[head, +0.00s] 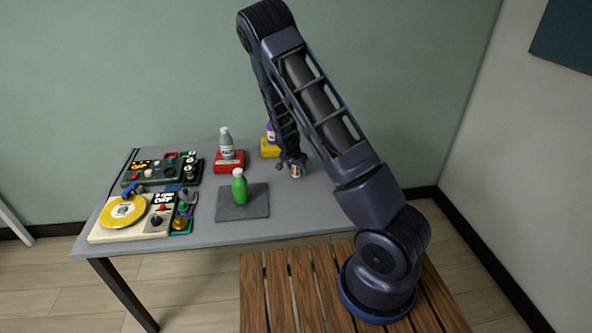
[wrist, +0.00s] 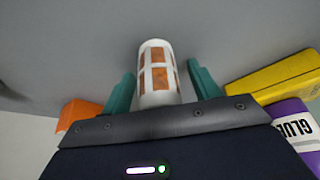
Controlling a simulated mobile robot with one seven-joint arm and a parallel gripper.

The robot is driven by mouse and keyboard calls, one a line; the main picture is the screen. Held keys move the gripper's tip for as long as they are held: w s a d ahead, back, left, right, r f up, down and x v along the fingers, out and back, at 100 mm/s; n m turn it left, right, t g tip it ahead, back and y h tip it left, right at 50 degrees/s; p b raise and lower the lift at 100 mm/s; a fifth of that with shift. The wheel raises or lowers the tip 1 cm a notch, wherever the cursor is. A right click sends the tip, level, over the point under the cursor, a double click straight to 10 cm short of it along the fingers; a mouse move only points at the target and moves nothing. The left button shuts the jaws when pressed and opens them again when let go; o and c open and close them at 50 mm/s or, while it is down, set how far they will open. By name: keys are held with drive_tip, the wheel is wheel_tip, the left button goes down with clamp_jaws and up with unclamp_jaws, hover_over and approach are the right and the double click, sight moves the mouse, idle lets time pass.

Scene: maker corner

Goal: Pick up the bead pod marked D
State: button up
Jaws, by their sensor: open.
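A white cylinder with orange window-like panels, which looks like a bead pod (wrist: 158,72), stands between my gripper's teal fingers in the wrist view. No letter D can be read on it. My gripper (head: 291,166) is open, with one finger on each side of the pod and a visible gap to each. In the head view the pod (head: 297,171) is a small white and reddish shape at the gripper's tip, over the right part of the table. My gripper also shows in the wrist view (wrist: 162,90).
A yellow block (head: 270,150) with a purple glue bottle (wrist: 295,125) is close behind the gripper. A grey bottle (head: 226,145) stands on a red block (head: 229,163). A green bottle (head: 239,187) stands on a dark mat (head: 258,208). Game-like consoles (head: 123,211) fill the table's left.

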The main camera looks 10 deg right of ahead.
drive_tip(key=c, duration=1.1)
drive_tip(key=shift+r, duration=0.15)
